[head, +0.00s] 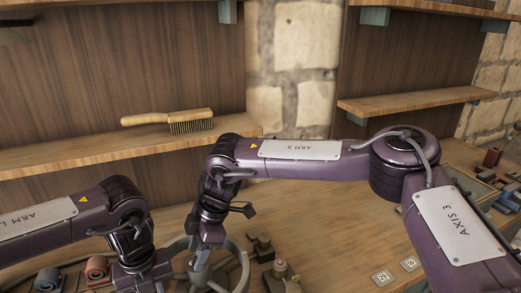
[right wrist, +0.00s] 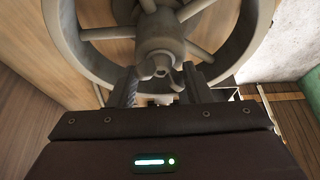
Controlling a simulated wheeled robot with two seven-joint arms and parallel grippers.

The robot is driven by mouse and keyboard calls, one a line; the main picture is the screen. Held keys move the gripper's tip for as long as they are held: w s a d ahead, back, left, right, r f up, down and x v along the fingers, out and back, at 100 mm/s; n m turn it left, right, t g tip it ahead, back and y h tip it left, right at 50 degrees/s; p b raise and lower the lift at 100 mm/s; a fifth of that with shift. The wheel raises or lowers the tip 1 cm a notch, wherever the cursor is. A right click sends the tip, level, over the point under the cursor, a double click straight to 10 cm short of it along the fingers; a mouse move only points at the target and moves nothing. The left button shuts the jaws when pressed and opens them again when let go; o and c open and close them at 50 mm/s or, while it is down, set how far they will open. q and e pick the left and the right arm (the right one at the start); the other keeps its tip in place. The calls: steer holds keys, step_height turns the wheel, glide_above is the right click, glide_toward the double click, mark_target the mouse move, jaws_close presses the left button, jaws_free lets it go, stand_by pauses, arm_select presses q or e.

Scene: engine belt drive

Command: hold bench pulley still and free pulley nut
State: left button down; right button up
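The bench pulley (head: 244,268) is a grey spoked wheel at the bottom middle of the head view, partly hidden by my arms. In the right wrist view its rim (right wrist: 248,45) and spokes surround a central hub. The pulley nut (right wrist: 160,68), a small grey piece with wing-like lugs, sits on the hub end. My right gripper (right wrist: 160,88) is open, its dark fingers on either side below the nut with a gap between them; I cannot tell whether they touch it. My left gripper (head: 150,272) is at the pulley's left side; its fingertips are hidden.
A wooden brush (head: 168,120) lies on the left shelf (head: 60,158) behind my arms. Small reddish and grey rollers (head: 97,268) stand at the lower left. Small fittings (head: 281,272) stand right of the pulley. The bench (head: 345,235) is mostly clear further right, with two marked tiles (head: 382,278).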

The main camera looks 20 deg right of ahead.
steer(key=v, duration=1.1)
steer(key=w+d+m+t+y, duration=0.1)
steer(key=w+d+m+t, duration=0.25)
steer(key=w, duration=0.35)
steer(key=w+d+m+t+y, duration=0.2)
steer(key=w+m+t, duration=0.2)
steer(key=w, duration=0.3)
steer(key=w+d+m+t+h, duration=0.2)
steer(key=w+d+m, duration=0.2)
steer(key=d, duration=0.3)
steer(key=w+d+m+t+h, duration=0.1)
steer(key=w+d+m+t, duration=0.2)
steer(key=d, duration=0.5)
steer(key=shift+w+r+m+h, duration=0.25)
steer(key=shift+w+m+h, duration=0.15)
steer(key=shift+w+m, duration=0.2)
